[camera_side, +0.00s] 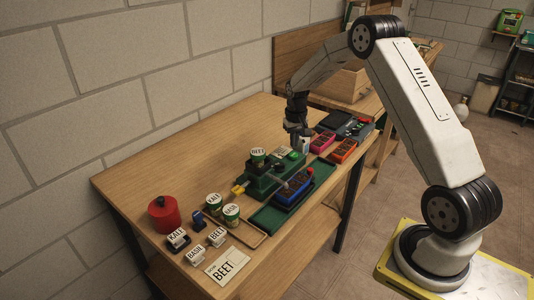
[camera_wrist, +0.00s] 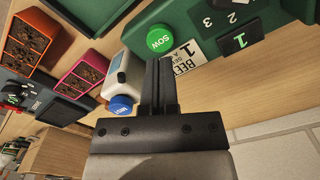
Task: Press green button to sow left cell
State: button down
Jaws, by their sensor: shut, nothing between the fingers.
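The green sowing machine (camera_side: 262,180) stands on the bench with a BEET can (camera_side: 258,153) on top. Its round green SOW button (camera_wrist: 160,38) shows clearly in the wrist view, beside a BEET 1 label (camera_wrist: 190,52). A blue tray with dark soil cells (camera_side: 296,187) sits at the machine's front. My gripper (camera_wrist: 158,64) is shut and empty. Its fingertips appear close to the SOW button in the wrist view, with a gap in the picture; contact cannot be told. In the side view my gripper (camera_side: 300,138) hangs above the machine's right end.
A white device with a blue button (camera_wrist: 122,105) stands close to the fingers. Pink (camera_side: 322,142) and orange (camera_side: 343,151) soil trays are to the right, near a dark panel (camera_side: 356,130). KALE (camera_side: 215,200) and BASIL (camera_side: 231,214) cans, a red pot (camera_side: 164,214) and name cards are at left.

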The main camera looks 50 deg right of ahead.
aim_at(293, 155)
jog(key=shift+r, duration=1.85)
jog(key=shift+a, duration=0.1)
jog(key=shift+a, duration=0.2)
jog(key=s+a+r+n+t, duration=0.1)
jog(key=s+a+r+n, duration=0.15)
jog(key=a, duration=0.45)
jog(key=s+a+r+n, duration=0.1)
jog(key=s+a, duration=0.3)
jog(key=a, duration=0.4)
jog(key=s+a+n+t, duration=0.1)
jog(key=s+a+n, duration=0.1)
jog(key=s+a, duration=0.7)
jog(key=s, duration=0.3)
jog(key=shift+f+t, duration=0.25)
jog(key=shift+t, duration=0.05)
